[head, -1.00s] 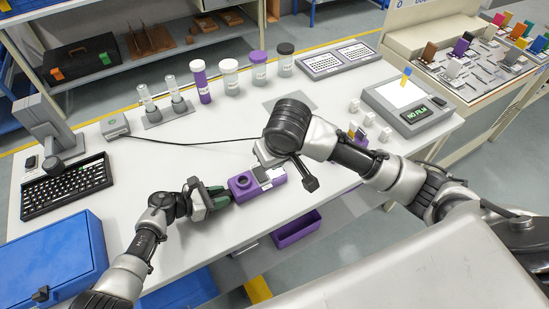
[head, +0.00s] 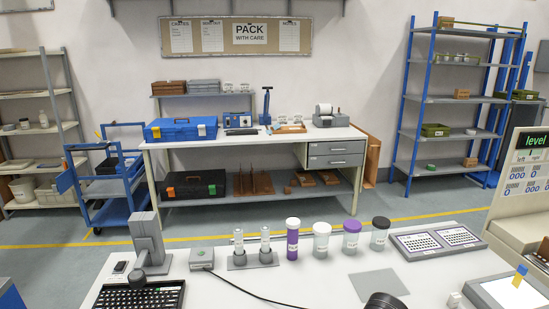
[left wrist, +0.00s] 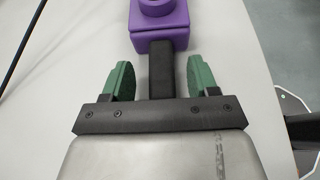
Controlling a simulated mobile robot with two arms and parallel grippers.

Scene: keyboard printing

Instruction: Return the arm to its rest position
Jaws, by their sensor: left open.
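My left gripper (left wrist: 160,78) shows in the left wrist view. Its two green-padded fingers are apart. A dark bar (left wrist: 161,70) lies between them and reaches the near side of a purple device (left wrist: 165,32); I cannot tell which it belongs to. The fingers stand short of the purple body, on either side of the bar. In the head view, only a dark rounded part of my right arm (head: 385,301) shows at the bottom edge. My right gripper is not in view.
The white worktable (head: 330,282) holds a keyboard (head: 140,297), a grey stand (head: 148,240), several lidded bottles such as a purple one (head: 292,240), and a keyboard tray (head: 438,242). Behind is a packing bench (head: 250,138), a blue cart (head: 110,185) and blue shelving (head: 455,100).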

